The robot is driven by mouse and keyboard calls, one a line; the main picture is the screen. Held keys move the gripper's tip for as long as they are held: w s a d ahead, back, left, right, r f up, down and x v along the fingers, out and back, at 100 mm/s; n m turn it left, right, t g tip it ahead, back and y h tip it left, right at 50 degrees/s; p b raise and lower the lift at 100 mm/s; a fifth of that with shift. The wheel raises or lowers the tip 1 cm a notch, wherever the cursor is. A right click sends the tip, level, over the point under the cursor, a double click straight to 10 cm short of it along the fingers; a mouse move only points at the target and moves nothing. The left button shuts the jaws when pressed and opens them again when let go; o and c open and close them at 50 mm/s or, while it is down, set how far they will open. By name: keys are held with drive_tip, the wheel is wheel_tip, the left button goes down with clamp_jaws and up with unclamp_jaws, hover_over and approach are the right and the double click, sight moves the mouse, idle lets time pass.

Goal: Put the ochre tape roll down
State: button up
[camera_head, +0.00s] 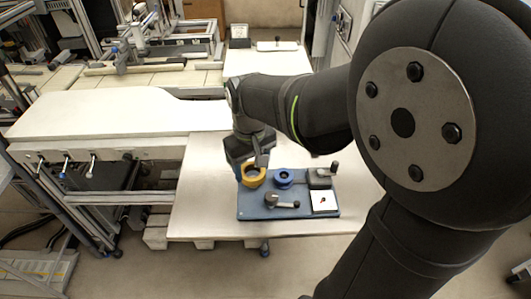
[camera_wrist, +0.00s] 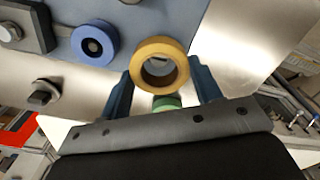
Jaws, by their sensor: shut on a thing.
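The ochre tape roll (camera_head: 253,177) is at the left end of the blue board (camera_head: 262,211), under my gripper (camera_head: 250,170). In the wrist view my gripper (camera_wrist: 160,84) has one blue finger on each side of the ochre roll (camera_wrist: 160,46), and it is shut on it. A green round thing (camera_wrist: 167,103) shows behind the roll's lower edge, partly hidden. A blue tape roll (camera_head: 283,178) sits on the board just right of the ochre one; it also shows in the wrist view (camera_wrist: 95,43). I cannot tell whether the ochre roll touches the board.
The board also bears a grey block with a knob (camera_head: 320,178), a lever piece (camera_head: 283,201) and a white square with a red mark (camera_head: 324,202). The pale table (camera_head: 205,205) is clear left of the board. A long white bench (camera_head: 110,118) stands further left.

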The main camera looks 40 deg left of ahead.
drive_tip(key=shift+f, duration=0.25)
drive_tip(key=shift+f, duration=0.3)
drive_tip(key=o, duration=1)
drive_tip(key=shift+c, duration=0.2)
wheel_tip(320, 180, up, 13)
drive_tip(key=shift+r, duration=0.15)
